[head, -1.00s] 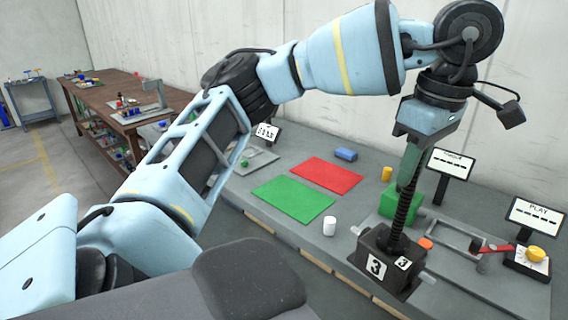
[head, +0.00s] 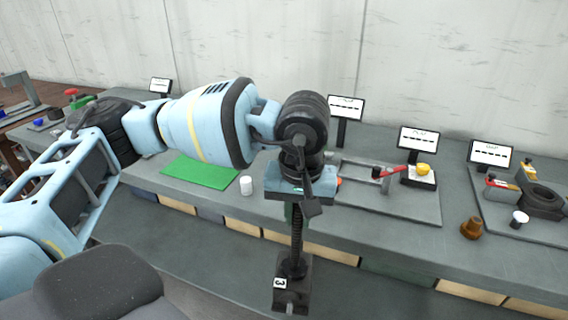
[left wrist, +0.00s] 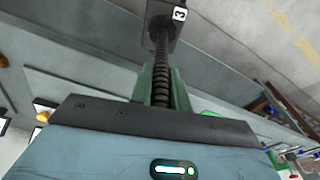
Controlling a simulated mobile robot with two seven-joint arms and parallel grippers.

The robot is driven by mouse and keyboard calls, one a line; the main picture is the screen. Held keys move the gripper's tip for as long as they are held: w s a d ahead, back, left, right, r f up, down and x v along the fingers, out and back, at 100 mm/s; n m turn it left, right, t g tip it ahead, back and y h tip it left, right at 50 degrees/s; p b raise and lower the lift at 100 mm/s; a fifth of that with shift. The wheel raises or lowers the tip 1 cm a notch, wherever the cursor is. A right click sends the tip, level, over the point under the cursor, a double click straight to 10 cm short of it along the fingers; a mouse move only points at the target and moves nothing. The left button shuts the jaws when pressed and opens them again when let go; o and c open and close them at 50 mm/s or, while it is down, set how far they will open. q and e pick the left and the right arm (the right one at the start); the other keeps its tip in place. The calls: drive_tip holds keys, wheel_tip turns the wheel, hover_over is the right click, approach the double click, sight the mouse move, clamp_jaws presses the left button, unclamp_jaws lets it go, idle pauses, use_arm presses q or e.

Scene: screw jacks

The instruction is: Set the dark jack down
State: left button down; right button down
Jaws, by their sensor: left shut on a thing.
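The dark jack (head: 292,282) hangs upright from my left gripper (head: 297,208). It has a dark block with a white label "3" and a ribbed black screw. In the head view it overlaps the bench's front edge and the floor before it, with nothing visible touching its underside. In the left wrist view the green fingers of my left gripper (left wrist: 162,88) are shut around the screw of the jack (left wrist: 160,30). The wrist hides the jack's top in the head view. My right gripper is not in view.
The grey bench (head: 400,228) runs across the view. On it are a green mat (head: 200,171), a white cylinder (head: 246,186), a fixture with a red lever (head: 394,171), a yellow button (head: 423,169) and a brown piece (head: 471,229). Bare bench top shows around the brown piece.

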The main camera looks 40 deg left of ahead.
sight(300, 237)
use_arm(q)
drive_tip(key=f+m, duration=0.2)
drive_tip(key=d+f+m, duration=0.1)
drive_tip(key=shift+s+f+h+b, duration=0.3)
drive_tip(key=shift+s+f+b, duration=0.05)
drive_tip(key=shift+s+f, duration=0.05)
drive_tip(key=shift+s+d+f+m+t, duration=0.15)
drive_tip(key=shift+f+m, duration=0.25)
drive_tip(key=shift+m, duration=0.2)
drive_tip(key=shift+s+d+f+m+t, duration=0.15)
drive_tip(key=shift+f+m, duration=0.25)
drive_tip(key=shift+m, duration=0.2)
drive_tip(key=shift+a, duration=0.15)
